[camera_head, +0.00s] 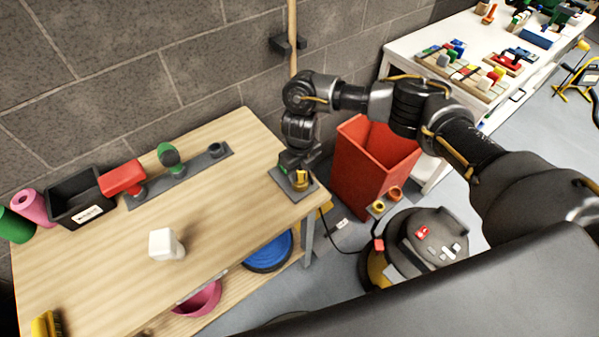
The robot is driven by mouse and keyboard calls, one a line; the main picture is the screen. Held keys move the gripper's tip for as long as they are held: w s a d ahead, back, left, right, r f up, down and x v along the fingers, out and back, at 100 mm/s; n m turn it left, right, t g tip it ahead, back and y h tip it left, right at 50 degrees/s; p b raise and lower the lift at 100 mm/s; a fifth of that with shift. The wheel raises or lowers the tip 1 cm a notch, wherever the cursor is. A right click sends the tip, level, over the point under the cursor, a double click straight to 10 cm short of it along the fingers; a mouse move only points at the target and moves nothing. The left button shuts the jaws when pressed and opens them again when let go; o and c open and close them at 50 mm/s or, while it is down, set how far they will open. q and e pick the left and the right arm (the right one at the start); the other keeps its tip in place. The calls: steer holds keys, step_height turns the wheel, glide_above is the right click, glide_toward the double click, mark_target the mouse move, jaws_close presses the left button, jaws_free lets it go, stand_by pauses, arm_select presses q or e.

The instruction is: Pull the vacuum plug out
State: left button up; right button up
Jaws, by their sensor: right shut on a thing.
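My right gripper (297,163) points down at the right corner of the wooden table, shut on the yellow plug (301,181). The plug is at a grey socket plate (281,184) on that corner; the fingers partly hide it, and I cannot tell whether it is still seated. A dark cord (331,240) runs below the table edge towards the vacuum (428,238), a round black and yellow machine on the floor. My left gripper is not in view.
The wooden table (215,205) holds a white block (165,244), a black bin (80,197) and a grey strip with tools. A red bin (368,172) stands behind the vacuum. A blue round thing (268,252) is under the table. The table's middle is mostly clear.

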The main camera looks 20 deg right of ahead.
steer(key=shift+r+p, duration=1.95)
steer(key=shift+r, duration=0.55)
steer(key=shift+r+p, duration=2.3)
steer(key=shift+r, duration=0.4)
